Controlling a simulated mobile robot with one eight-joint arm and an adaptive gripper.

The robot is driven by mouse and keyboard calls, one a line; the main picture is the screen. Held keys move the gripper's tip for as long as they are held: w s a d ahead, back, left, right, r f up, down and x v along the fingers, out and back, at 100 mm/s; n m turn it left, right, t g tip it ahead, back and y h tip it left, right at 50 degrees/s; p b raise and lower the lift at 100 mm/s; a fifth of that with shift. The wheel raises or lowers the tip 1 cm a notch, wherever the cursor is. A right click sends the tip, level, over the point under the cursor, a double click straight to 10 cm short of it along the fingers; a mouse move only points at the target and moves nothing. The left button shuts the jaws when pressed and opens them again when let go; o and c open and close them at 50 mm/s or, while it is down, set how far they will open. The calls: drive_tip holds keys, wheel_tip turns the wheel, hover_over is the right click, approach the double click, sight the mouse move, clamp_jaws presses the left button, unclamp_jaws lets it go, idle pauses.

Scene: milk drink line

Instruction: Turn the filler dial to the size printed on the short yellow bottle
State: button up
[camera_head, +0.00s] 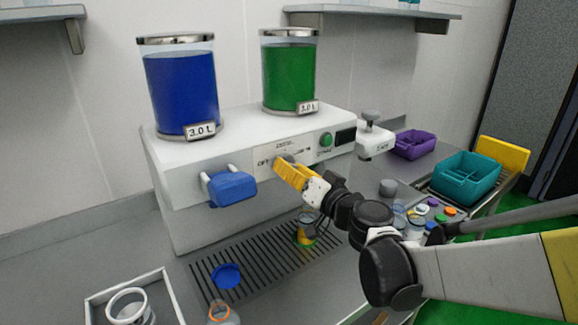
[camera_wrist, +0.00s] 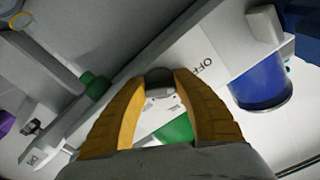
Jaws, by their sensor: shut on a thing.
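The filler machine (camera_head: 190,170) is a white box with a dial panel on its front. My gripper (camera_head: 280,162), with yellow fingers, reaches the panel and is shut on the grey dial (camera_head: 286,157). The dial also shows between my fingertips (camera_wrist: 162,76) in the wrist view, where the panel (camera_wrist: 205,62) reads "OFF" beside it. My fingers hide most of the scale, and the pointer's setting cannot be read. A short bottle with yellow in it (camera_head: 306,232) stands on the drip grate below my gripper; its printed size is not legible.
A blue tank (camera_head: 182,95) and a green tank (camera_head: 289,78) stand on the machine. Teal (camera_head: 465,177) and purple (camera_head: 414,144) bins stand at right.

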drive_tip(key=shift+m, duration=0.4)
drive_tip(key=m, duration=0.5)
drive_tip(key=shift+a+r, duration=0.1)
drive_tip(key=shift+r, duration=0.05)
drive_tip(key=m+p, duration=0.1)
drive_tip(key=m, duration=0.5)
drive_tip(key=shift+r, duration=0.1)
idle(0.4)
drive_tip(key=o, duration=1.2)
drive_tip(key=shift+a, duration=0.1)
drive_tip(key=shift+c, duration=0.2)
drive_tip(key=shift+s, duration=0.1)
